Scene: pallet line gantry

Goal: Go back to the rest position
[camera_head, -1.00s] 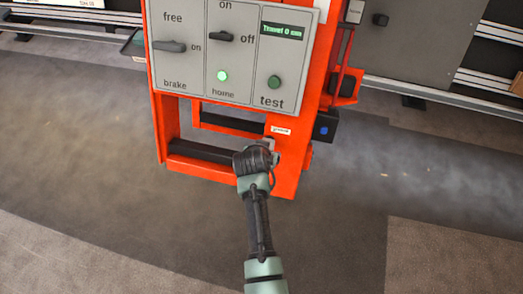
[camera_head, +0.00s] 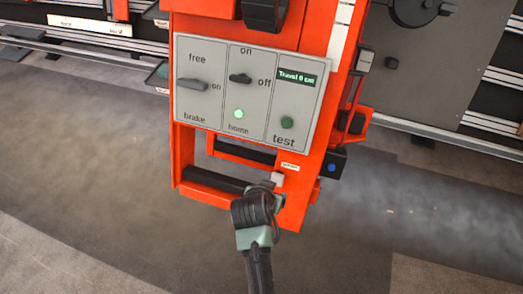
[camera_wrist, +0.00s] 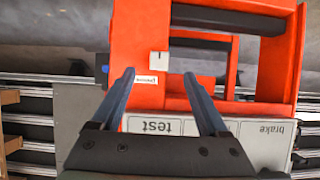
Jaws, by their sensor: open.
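My gripper (camera_wrist: 158,82) is open and empty in the wrist view, its two fingers apart in front of the orange gantry frame (camera_wrist: 262,65). In the head view my arm reaches up from the bottom to the lower part of the orange frame (camera_head: 290,215), and the fingers are mostly hidden behind my wrist. Above it is the grey control panel (camera_head: 213,104) with a brake lever (camera_head: 193,85), an on/off switch (camera_head: 240,78), a lit green home lamp (camera_head: 239,114) and a green test button (camera_head: 287,123). The small display (camera_head: 296,75) reads "Travel 0 cm".
A dark box with a blue button (camera_head: 332,168) sits at the frame's lower right. A large grey panel (camera_head: 425,65) and metal rails (camera_head: 410,127) stand behind. The floor (camera_head: 80,150) is clear to the left and right.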

